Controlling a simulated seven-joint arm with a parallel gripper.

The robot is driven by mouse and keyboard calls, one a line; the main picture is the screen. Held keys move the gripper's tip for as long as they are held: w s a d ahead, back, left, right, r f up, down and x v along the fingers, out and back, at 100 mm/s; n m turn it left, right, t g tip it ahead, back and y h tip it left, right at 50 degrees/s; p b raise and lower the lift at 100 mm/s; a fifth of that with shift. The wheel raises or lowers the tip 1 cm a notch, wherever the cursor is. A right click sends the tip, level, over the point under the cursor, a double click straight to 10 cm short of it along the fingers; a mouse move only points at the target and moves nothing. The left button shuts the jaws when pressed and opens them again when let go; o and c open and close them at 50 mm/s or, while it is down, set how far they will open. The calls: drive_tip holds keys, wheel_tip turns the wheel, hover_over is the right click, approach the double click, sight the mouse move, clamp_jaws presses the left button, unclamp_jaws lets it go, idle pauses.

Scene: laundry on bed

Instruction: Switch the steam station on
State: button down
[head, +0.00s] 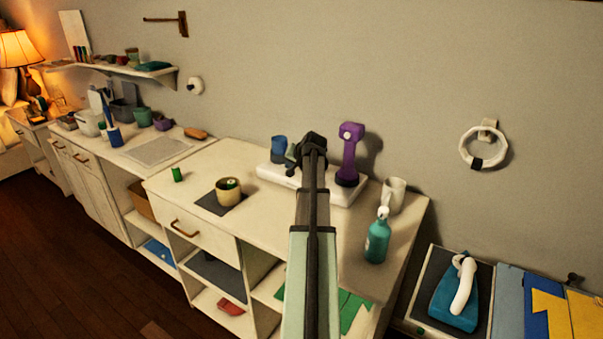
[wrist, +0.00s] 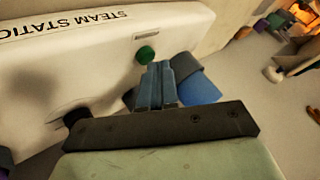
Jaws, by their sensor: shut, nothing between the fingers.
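The steam station is a long white unit on the white cabinet top, with its base (head: 269,173) partly hidden behind my arm in the head view. A purple handheld steamer (head: 349,155) stands at its right end. In the wrist view, the white housing (wrist: 100,50) carries the lettering "STEAM STATIC", cut off by the frame edge. A round green button (wrist: 146,55) sits on that face. My gripper (wrist: 158,72) is shut and empty, its fingertips just below and right of the button. I cannot tell whether they touch it. In the head view my gripper (head: 312,145) is above the station.
A blue cup-like object (head: 279,149) stands at the station's left; a blue object (wrist: 195,82) shows behind my fingers. A white mug (head: 394,195) and teal bottle (head: 377,241) stand right. A dark round part (wrist: 77,116) shows on the housing.

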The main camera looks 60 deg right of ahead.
drive_tip(key=shift+f, duration=0.35)
drive_tip(key=shift+r, duration=0.65)
drive_tip(key=shift+r, duration=2.85)
